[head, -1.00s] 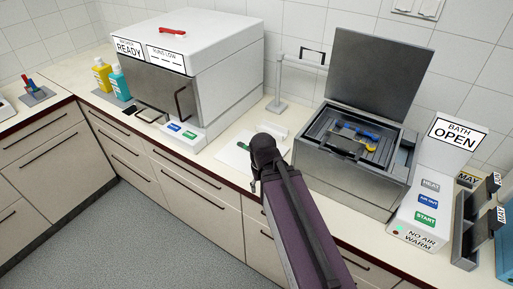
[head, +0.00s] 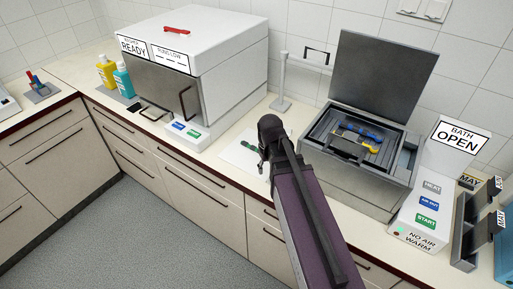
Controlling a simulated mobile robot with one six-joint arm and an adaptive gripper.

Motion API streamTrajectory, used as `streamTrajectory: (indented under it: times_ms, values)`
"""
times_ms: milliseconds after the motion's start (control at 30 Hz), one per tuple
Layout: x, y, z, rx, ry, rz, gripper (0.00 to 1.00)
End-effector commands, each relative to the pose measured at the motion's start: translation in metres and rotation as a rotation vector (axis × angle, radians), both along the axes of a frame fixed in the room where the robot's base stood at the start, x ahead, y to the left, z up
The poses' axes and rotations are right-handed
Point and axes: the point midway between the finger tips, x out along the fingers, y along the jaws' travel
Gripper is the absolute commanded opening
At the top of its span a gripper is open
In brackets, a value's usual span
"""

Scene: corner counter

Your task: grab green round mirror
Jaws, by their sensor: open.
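A small dark green piece (head: 250,146) lies on a white sheet (head: 236,155) on the counter, just left of my arm's end. It may be part of the green round mirror; no round mirror face can be made out. My gripper (head: 262,166) is at the end of my arm, over the counter near the sheet's right side. Only a small dark part of it shows below the wrist; my arm hides the rest. It is open, and nothing is seen held in it.
A white cabinet (head: 222,60) with a grey door stands at the left, with yellow (head: 106,73) and blue (head: 123,80) bottles beside it. An open metal bath (head: 350,180) with its lid up stands right of my arm. A thin stand (head: 284,80) rises behind.

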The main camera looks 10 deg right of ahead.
Motion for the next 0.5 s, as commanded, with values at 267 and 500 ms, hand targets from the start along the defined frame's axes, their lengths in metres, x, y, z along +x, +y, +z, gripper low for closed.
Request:
streamTrajectory:
  times_ms: [267, 500]
  values:
    - [0.096, 0.003, 0.048, 0.000, 0.000, 0.288, 0.63]
    - [0.151, 0.006, 0.071, 0.001, 0.001, 0.489, 0.63]
